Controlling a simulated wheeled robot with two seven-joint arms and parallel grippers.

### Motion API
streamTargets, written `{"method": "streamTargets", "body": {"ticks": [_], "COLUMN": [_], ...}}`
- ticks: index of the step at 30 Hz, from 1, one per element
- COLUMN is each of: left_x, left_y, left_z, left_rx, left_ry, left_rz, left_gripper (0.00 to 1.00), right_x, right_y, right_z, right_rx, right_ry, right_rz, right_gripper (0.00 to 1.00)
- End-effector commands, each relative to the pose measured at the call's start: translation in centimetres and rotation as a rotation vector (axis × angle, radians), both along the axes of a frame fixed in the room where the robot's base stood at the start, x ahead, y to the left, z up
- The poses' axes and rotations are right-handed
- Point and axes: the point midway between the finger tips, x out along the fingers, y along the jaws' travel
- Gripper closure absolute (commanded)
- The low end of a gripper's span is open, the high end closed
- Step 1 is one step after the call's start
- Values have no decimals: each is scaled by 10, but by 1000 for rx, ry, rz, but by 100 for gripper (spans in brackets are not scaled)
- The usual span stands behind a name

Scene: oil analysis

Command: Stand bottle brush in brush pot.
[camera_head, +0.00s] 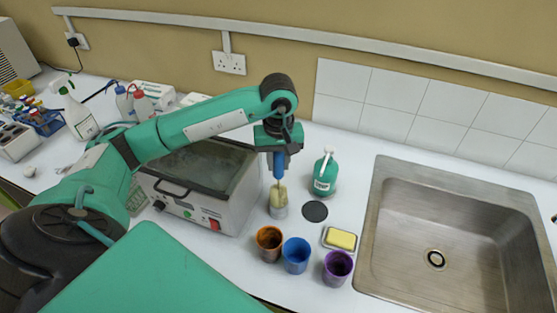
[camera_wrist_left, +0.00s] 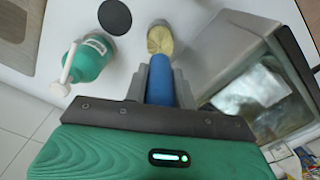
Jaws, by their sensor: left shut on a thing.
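My left gripper (camera_head: 279,150) is shut on the blue handle of the bottle brush (camera_head: 278,166). The brush points down, with its yellowish bristle head lowest; the blue handle also shows between the fingers in the left wrist view (camera_wrist_left: 160,84). My right gripper is not in view.
A grey bath (camera_head: 228,205) stands close left of the pot. A green pump bottle (camera_head: 325,176) and a dark disc (camera_head: 314,211) are right of it. Brown (camera_head: 269,246), blue (camera_head: 296,258) and purple (camera_head: 337,270) cups and a yellow sponge (camera_head: 341,239) are in front; the sink (camera_head: 460,210) is far right.

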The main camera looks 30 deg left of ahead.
Motion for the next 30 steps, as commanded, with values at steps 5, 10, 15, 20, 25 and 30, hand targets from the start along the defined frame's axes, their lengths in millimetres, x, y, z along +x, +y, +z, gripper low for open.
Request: {"method": "streamTargets", "body": {"ticks": [5, 10, 15, 20, 25, 30], "left_x": [0, 0, 0, 0, 1, 1], "left_y": [0, 0, 0, 0, 0, 0], "left_z": [1, 1, 1, 3, 20, 50], "left_rx": [0, 0, 0, 0, 0, 0], "left_ry": [0, 0, 0, -1, -5, -6], "left_rz": [0, 0, 0, 0, -1, -1], "left_gripper": [97, 49, 49, 49, 49, 49], "right_x": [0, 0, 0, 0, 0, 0], "right_y": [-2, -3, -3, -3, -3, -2], "right_z": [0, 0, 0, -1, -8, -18], "right_rx": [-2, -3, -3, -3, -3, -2], "right_ry": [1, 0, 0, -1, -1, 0], "right_rz": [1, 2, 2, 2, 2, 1], "right_gripper": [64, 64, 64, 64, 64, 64]}}
